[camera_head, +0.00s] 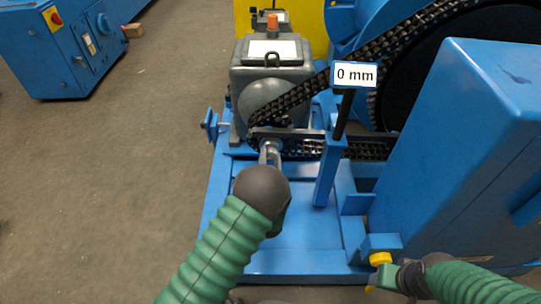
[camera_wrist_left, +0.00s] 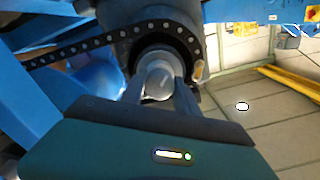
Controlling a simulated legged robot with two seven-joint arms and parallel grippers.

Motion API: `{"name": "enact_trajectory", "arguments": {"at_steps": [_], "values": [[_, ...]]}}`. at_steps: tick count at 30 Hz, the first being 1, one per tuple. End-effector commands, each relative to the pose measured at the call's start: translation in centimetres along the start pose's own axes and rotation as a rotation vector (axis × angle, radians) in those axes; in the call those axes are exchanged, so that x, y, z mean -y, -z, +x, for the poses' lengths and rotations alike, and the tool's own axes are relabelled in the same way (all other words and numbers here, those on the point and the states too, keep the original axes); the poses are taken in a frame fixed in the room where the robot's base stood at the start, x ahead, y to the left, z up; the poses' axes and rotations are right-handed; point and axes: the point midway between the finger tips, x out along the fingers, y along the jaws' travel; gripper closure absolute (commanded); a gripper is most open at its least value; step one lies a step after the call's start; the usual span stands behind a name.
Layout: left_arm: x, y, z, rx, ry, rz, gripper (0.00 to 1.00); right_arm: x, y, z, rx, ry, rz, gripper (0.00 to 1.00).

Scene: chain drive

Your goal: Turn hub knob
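The hub knob (camera_wrist_left: 158,78) is a pale round-ended cylinder at the middle of the dark sprocket hub (camera_wrist_left: 165,45) in the left wrist view. My left gripper (camera_head: 269,152) reaches the hub at the lower left end of the chain in the head view. In the left wrist view its two fingers (camera_wrist_left: 160,92) lie on either side of the knob, with no clear gap. The knob is mostly hidden in the head view. My right gripper (camera_head: 383,276) is at the lower right, beside a yellow knob (camera_head: 380,258); its fingers are too small to read.
The black chain (camera_head: 310,90) runs up right to a large wheel. A blue post (camera_head: 330,170) with a "0 mm" sign (camera_head: 355,75) stands right of my left gripper. A blue housing (camera_head: 460,150) fills the right. Open floor (camera_head: 110,190) lies to the left.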

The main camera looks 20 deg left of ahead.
Motion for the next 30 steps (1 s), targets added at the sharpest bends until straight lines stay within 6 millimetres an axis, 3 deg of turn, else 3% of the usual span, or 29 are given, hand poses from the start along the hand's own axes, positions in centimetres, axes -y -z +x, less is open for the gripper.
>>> {"name": "enact_trajectory", "arguments": {"at_steps": [1, 5, 14, 17, 20, 30], "values": [[-0.2, -0.1, -0.1, 0.001, -0.005, 0.000, 0.58, 0.0, 0.0, 0.0, 0.000, 0.000, 0.000, 0.41], [-0.2, 0.0, -0.1, 0.001, -0.004, -0.001, 0.41, 0.0, 0.0, 0.0, 0.000, 0.000, 0.000, 0.41], [-0.1, 0.0, -0.1, 0.001, -0.002, -0.002, 0.41, 0.0, 0.0, -0.1, 0.000, 0.000, 0.000, 0.41], [0.0, 0.3, -1.0, 0.001, -0.003, -0.001, 0.41, 0.0, 0.2, -0.8, 0.000, 0.000, 0.000, 0.41], [0.1, 0.5, -3.0, 0.003, -0.007, 0.001, 0.41, 0.0, 0.5, -2.2, 0.000, 0.000, 0.000, 0.41], [0.1, 0.3, -12.9, 0.005, -0.009, 0.003, 0.41, 0.0, 1.6, -6.8, 0.000, 0.000, 0.000, 0.41]]}}
